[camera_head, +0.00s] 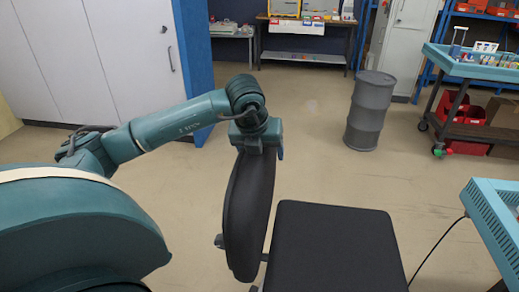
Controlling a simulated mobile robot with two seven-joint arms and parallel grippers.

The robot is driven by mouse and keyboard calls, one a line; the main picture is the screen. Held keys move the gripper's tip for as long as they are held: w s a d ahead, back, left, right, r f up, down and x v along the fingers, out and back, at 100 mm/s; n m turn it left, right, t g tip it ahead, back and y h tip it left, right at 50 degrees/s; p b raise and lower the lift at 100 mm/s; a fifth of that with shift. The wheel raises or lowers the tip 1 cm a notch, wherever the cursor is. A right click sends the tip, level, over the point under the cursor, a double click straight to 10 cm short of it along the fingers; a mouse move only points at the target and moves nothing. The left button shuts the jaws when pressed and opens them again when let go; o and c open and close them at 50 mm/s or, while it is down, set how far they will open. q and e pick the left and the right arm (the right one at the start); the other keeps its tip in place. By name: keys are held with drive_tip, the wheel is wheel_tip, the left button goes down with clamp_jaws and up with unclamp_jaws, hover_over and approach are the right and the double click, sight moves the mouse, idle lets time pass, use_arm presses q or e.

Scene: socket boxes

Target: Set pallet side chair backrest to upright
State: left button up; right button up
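The black chair has a square seat (333,250) and a rounded backrest (248,215) at the seat's left side. The backrest stands steeply; its exact tilt is hard to tell from this high view. My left gripper (260,150) points down at the backrest's top edge and appears to touch it. Its fingers are mostly hidden, so I cannot tell whether they grip the edge. My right gripper is not in view.
A grey drum (369,112) stands behind the chair to the right. A blue-topped cart (470,70) with red bins is at the far right. A light blue table edge (492,225) with a cable is close by on the right. The floor behind the chair is clear.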

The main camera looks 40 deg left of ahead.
use_arm(q)
drive_tip(key=shift+a+r, duration=0.1)
drive_tip(key=shift+a, duration=0.05)
drive_tip(key=b+v, duration=0.1)
drive_tip(key=v, duration=1.2)
